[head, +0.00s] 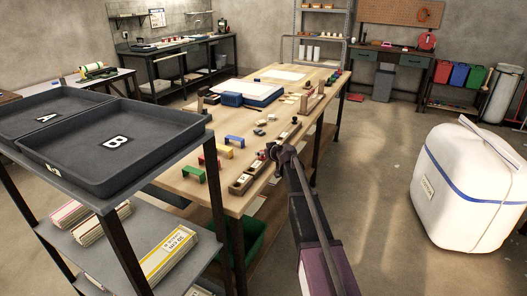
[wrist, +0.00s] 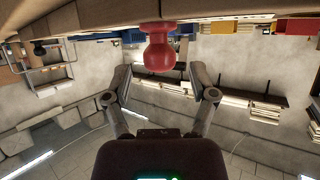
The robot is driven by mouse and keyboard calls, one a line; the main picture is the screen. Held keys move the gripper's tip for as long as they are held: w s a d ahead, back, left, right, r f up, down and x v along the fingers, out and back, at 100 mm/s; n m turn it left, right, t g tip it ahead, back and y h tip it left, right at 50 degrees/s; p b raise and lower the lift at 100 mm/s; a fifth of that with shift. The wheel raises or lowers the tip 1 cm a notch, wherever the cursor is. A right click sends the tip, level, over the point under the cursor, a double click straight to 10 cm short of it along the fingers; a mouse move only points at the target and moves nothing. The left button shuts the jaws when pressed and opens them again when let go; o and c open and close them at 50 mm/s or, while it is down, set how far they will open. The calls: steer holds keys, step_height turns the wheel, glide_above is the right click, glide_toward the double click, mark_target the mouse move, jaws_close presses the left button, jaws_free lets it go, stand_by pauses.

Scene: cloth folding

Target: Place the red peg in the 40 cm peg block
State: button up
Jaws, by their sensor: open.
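The red peg (wrist: 158,48) shows large at the top centre of the wrist view, with a rounded knob and a narrow neck, against a wooden surface. My gripper (wrist: 160,72) is open, one finger on each side of the peg's knob with clear gaps; the fingers do not appear to touch it. In the head view my gripper (head: 281,152) is at the right edge of the table, beside a row of wooden peg blocks (head: 241,184).
The wooden table (head: 180,187) carries a green bridge block (head: 192,174), a blue one (head: 235,140), a blue-and-white case (head: 247,93) and several small pieces. A black tray cart (head: 95,190) stands at the left, a white cooler (head: 470,190) at the right. Floor between is clear.

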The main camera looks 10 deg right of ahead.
steer(key=p+v, duration=0.3)
steer(key=v, duration=0.7)
steer(key=shift+p, duration=0.4)
steer(key=s+a+f+m+g+h, duration=0.1)
steer(key=s+f+g, duration=0.2)
steer(key=s, duration=0.8)
steer(key=s+a+f+m+g+h, duration=0.1)
steer(key=s+f+g, duration=0.3)
steer(key=s, duration=0.8)
steer(key=s+a+f+m+g+h, duration=0.1)
steer(key=s+g, duration=0.4)
steer(key=s, duration=0.7)
step_height(320, 180, down, 3)
steer(key=shift+r+m+h, duration=0.2)
steer(key=shift+m+h, duration=0.3)
steer(key=shift+h, duration=0.2)
steer(key=shift+s, duration=0.1)
steer(key=shift+c, duration=0.2)
